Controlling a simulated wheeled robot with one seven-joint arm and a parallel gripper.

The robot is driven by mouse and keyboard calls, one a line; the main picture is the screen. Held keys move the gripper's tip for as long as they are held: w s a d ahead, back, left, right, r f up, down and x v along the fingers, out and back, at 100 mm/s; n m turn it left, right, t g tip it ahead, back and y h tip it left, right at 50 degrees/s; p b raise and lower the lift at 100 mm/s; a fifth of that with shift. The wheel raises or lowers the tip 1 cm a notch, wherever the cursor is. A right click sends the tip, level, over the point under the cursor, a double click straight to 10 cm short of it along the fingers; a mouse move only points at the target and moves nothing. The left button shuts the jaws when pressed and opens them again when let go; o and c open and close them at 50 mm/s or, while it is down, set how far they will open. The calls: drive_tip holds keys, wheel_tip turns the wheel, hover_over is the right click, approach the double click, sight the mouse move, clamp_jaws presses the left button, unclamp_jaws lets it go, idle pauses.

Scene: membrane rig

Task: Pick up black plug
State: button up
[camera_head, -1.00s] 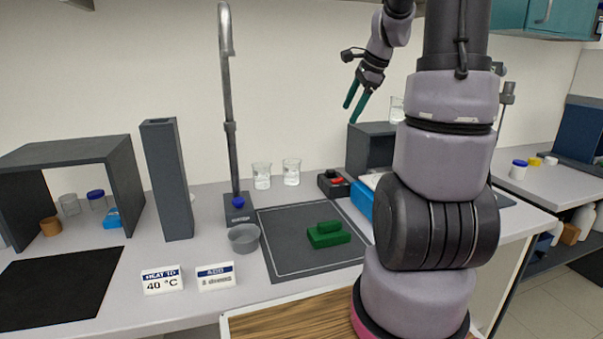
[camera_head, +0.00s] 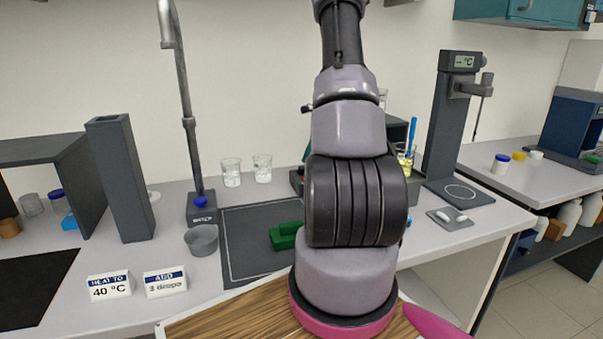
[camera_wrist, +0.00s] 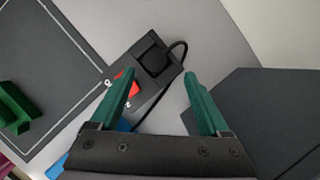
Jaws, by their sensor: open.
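The black plug (camera_wrist: 154,58) shows in the wrist view, sitting in the top of a dark box with a red switch (camera_wrist: 125,82). A black cable curves from the plug's right side. My gripper (camera_wrist: 160,80) is open and empty, its two green fingers pointing toward the box. The plug appears just beyond and between the fingertips; I cannot tell the height gap. In the head view, my arm hides the gripper and most of the box, whose left edge (camera_head: 297,180) shows; I cannot make out the plug there.
A green block (camera_head: 286,237) lies on the grey mat (camera_head: 245,262). Two glass beakers (camera_head: 246,170) stand behind the mat. A tall instrument (camera_head: 448,130) with a display stands right of my arm. A large dark surface (camera_wrist: 260,115) lies right of the fingers in the wrist view.

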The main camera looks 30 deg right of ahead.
sight(303, 167)
drive_tip(key=shift+a+x, duration=0.2)
drive_tip(key=shift+x, duration=1.15)
drive_tip(key=shift+a+x, duration=0.25)
drive_tip(key=shift+x, duration=1.1)
drive_tip(key=shift+r, duration=0.1)
clamp_jaws()
